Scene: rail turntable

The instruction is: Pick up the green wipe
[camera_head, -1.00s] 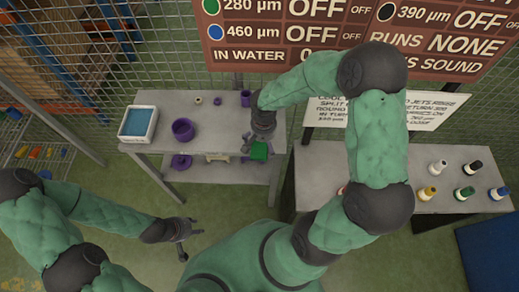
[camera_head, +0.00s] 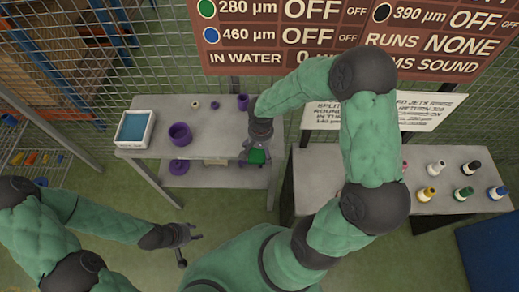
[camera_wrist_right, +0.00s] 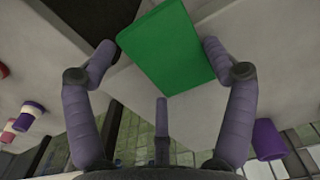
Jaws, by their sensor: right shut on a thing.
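The green wipe (camera_head: 258,157) is a flat green sheet by the front right corner of the grey table. I cannot tell whether the wipe is clear of the table top. My left gripper (camera_head: 189,246) is open and empty, low over the floor in front of the table.
The table (camera_head: 220,125) also carries a blue-filled white tray (camera_head: 134,129), a purple pot (camera_head: 180,134) and a purple cup (camera_head: 243,102). A second table (camera_head: 430,205) at right holds several coloured bottles. A wire fence and a sign board (camera_head: 300,62) stand behind.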

